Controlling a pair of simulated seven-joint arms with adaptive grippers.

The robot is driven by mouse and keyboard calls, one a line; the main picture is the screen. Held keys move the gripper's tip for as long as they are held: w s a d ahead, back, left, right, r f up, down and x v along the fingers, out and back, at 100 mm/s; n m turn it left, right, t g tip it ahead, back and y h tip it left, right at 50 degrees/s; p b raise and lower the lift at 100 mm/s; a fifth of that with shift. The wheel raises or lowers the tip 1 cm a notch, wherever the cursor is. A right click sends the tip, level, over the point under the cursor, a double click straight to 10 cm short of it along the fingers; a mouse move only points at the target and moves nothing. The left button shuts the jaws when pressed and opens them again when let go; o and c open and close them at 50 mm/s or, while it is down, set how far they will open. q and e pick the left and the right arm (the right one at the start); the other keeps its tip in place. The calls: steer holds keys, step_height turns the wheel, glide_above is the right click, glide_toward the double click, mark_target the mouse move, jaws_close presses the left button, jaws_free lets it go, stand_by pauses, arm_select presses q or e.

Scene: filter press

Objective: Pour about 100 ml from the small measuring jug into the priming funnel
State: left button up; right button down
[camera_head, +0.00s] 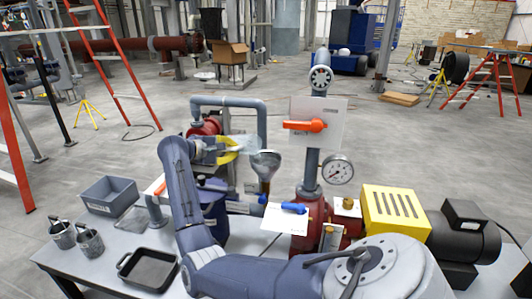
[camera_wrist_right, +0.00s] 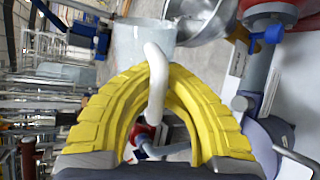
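The small measuring jug (camera_head: 247,144) is translucent with a white handle (camera_wrist_right: 155,85). My right gripper (camera_head: 230,149) has its yellow fingers closed around that handle, and the jug (camera_wrist_right: 143,42) is held in the air. The jug looks tilted to the right in the head view, close beside and a little above the priming funnel (camera_head: 265,160). The funnel's metal bowl (camera_wrist_right: 198,18) is next to the jug in the right wrist view. I cannot tell whether they touch. The liquid level and any stream cannot be made out. My left gripper is not in view.
A panel with an orange valve handle (camera_head: 305,125), a pressure gauge (camera_head: 338,170) and a blue-handled valve (camera_head: 293,208) stand right of the funnel. A yellow guard (camera_head: 395,213) is further right. A grey bin (camera_head: 108,195), metal cups (camera_head: 90,241) and black tray (camera_head: 148,269) occupy the table's left.

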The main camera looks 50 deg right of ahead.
steer(key=shift+s+d+m+g+h, duration=0.3)
steer(key=shift+d+m+g, duration=0.2)
steer(key=shift+d+m, duration=0.1)
steer(key=shift+a+r, duration=0.15)
steer(key=shift+a, duration=0.05)
steer(key=shift+s+d+f+m+g, duration=0.4)
steer(key=shift+s+d+f+g, duration=0.1)
steer(key=shift+d+g, duration=0.2)
steer(key=shift+a+f, duration=0.1)
steer(key=shift+a+m+y, duration=0.25)
steer(key=shift+m+y, duration=0.05)
steer(key=shift+y, duration=0.3)
steer(key=shift+s+a+t, duration=0.1)
steer(key=shift+s+t, duration=0.05)
steer(key=shift+t, duration=0.15)
